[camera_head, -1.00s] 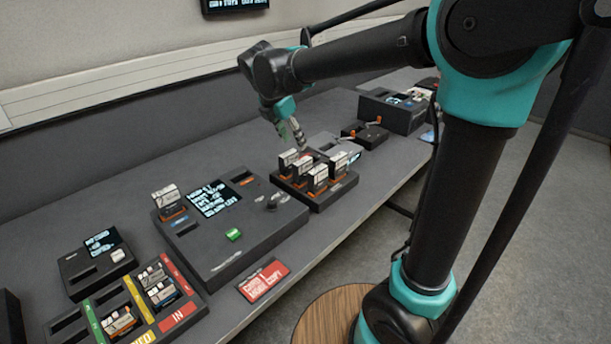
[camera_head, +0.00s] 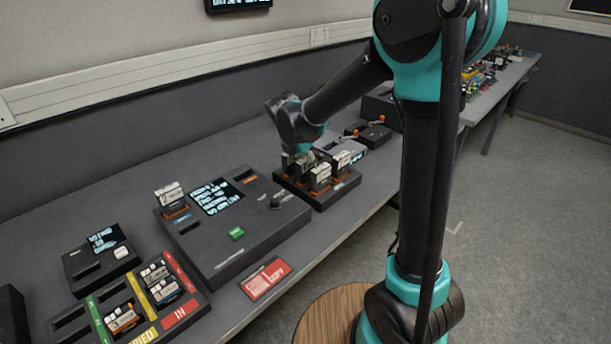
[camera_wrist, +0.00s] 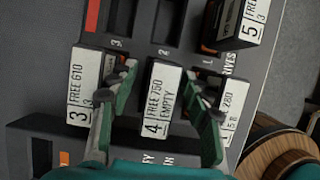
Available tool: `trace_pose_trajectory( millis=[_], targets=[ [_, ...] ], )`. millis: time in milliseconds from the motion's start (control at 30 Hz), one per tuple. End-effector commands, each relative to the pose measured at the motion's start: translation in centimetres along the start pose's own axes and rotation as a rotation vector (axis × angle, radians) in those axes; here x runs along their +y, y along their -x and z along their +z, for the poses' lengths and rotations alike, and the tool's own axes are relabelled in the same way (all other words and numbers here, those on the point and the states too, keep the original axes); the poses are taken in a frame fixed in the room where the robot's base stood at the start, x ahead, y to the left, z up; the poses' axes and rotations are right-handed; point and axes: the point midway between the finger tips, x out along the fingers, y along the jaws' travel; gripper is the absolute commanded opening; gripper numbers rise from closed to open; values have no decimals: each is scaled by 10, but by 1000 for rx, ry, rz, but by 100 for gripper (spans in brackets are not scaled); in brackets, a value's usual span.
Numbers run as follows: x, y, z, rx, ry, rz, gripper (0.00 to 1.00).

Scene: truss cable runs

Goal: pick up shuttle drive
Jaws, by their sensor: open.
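Several labelled drives stand upright in a black drive rack (camera_head: 318,199). In the wrist view, a drive reading "4 FREE 750 EMPTY" (camera_wrist: 160,105) lies between the two fingers of my gripper (camera_wrist: 159,80). The fingers are open, one on each side of it; I cannot tell whether they touch it. The drive "3 FREE 610" (camera_wrist: 86,85) is just left of the left finger, and another drive (camera_wrist: 236,112) is just right of the right finger. Which one is the shuttle drive is not marked. In the head view my gripper is down at the rack's back drives, its fingers mostly hidden.
A drive "5 FREE" (camera_wrist: 240,25) stands at the upper right. Left of the rack is a console (camera_head: 235,225) with a screen and a drive standing in it (camera_head: 169,199). A compartment tray (camera_head: 150,300) is at the front left. A small box (camera_head: 374,133) with an orange lever is behind.

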Motion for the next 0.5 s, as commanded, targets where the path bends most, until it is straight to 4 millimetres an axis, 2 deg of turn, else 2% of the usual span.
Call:
trace_pose_trajectory(
  millis=[100,333,500],
  targets=[
    [0,-9,0,0,-1,0,48],
    [0,-10,0,0,-1,0,48],
    [0,-10,0,0,-1,0,28]
  ],
)
